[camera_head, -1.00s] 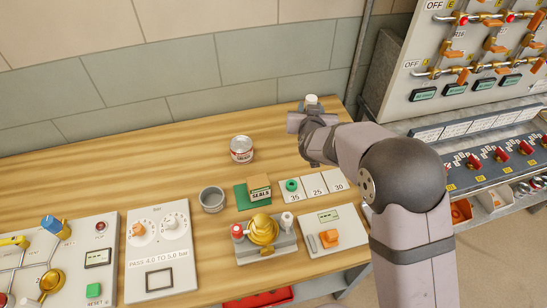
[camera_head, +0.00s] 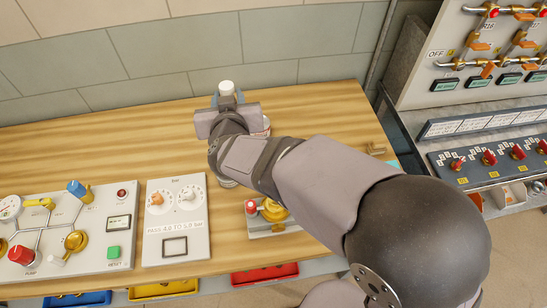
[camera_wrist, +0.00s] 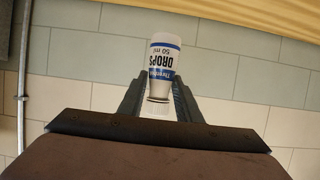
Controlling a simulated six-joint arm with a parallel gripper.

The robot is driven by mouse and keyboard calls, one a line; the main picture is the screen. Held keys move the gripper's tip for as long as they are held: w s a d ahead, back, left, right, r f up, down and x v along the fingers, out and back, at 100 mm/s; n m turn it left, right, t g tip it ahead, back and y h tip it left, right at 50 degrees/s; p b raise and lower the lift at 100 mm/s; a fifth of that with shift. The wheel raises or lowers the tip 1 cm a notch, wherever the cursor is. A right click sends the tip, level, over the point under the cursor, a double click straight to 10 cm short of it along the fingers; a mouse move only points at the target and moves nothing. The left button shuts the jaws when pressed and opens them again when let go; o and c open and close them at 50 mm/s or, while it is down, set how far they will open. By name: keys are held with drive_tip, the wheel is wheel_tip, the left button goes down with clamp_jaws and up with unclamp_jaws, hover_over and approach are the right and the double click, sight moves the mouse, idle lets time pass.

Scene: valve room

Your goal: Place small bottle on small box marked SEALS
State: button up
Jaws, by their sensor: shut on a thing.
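The small bottle (camera_wrist: 164,55), white with a blue-banded label reading DROPS 50 ml, is held between the two fingers of my gripper (camera_wrist: 159,92) in the wrist view, its cap toward the palm in the picture. My gripper is shut on the bottle. The small SEALS box is hidden behind my arm in the head view now.
The rim of a grey cup (camera_head: 228,183) peeks out below my wrist. A gauge panel (camera_head: 176,222), a brass valve fitting (camera_head: 271,211) and a pipe panel (camera_head: 72,228) line the front. The table's back left is clear.

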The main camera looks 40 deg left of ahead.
drive_tip(key=w+d+f+m+t+h, duration=0.1)
drive_tip(key=w+d+f+m+h, duration=0.1)
drive_tip(key=d, duration=0.3)
drive_tip(key=w+d+f+m+t+h, duration=0.1)
drive_tip(key=w+d+f+m+t, duration=0.1)
drive_tip(key=d, duration=0.4)
drive_tip(key=shift+s+a+f+p, duration=0.15)
drive_tip(key=shift+f+p, duration=0.1)
drive_tip(key=shift+f, duration=2.2)
drive_tip(key=shift+s+a+f+p, duration=0.15)
drive_tip(key=shift+f+p, duration=0.05)
drive_tip(key=shift+f, duration=2.25)
drive_tip(key=shift+f, duration=0.15)
drive_tip(key=shift+f, duration=0.1)
drive_tip(key=o, duration=1)
drive_tip(key=shift+o, duration=0.2)
